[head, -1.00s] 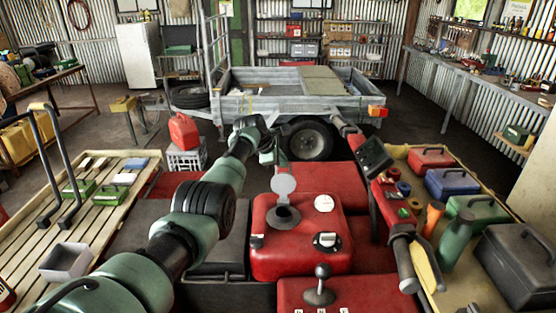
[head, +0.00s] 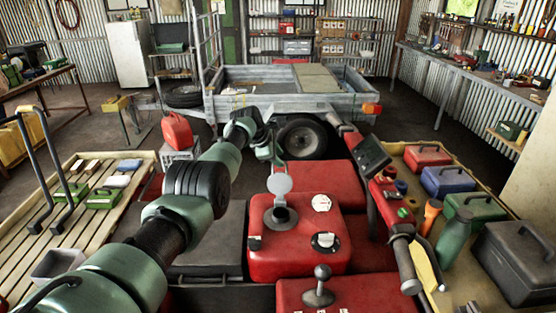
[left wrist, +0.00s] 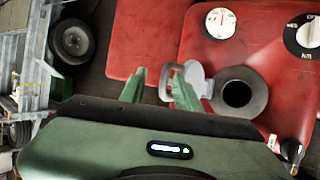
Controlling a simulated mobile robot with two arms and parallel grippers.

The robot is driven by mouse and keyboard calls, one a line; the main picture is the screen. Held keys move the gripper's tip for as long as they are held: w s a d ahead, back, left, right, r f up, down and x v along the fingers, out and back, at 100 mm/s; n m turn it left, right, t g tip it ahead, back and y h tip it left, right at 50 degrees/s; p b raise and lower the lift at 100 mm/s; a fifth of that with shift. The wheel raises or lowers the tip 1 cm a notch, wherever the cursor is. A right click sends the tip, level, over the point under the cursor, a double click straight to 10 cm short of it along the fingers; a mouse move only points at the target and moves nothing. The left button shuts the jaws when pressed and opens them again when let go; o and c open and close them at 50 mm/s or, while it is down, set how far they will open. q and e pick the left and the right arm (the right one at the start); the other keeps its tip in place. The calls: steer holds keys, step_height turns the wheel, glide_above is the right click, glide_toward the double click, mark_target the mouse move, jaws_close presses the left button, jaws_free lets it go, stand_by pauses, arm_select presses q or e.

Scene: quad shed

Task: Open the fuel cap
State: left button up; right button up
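The fuel cap (head: 280,184) is a grey round hinged lid on the red tank (head: 262,262). It stands raised at the far side of the grey filler neck (head: 281,218), whose dark opening is uncovered. My left gripper (head: 272,156) is just beyond the cap in the head view. In the left wrist view its two green fingers (left wrist: 158,88) are apart, with one overlapping the cap; contact cannot be told. My right gripper is not in view.
A gear lever (head: 320,285) stands in front. Handlebars (head: 405,265) and a rack with toolboxes (head: 475,208) are at right. A trailer (head: 290,98) stands behind.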

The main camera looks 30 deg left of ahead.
arm_select(q)
steer(key=shift+s+f, duration=0.2)
steer(key=shift+r+p, duration=0.15)
steer(key=shift+p, duration=0.25)
steer(key=p+v, duration=0.2)
steer(key=v, duration=0.5)
steer(key=shift+s+r, duration=0.2)
steer(key=shift+r, duration=0.05)
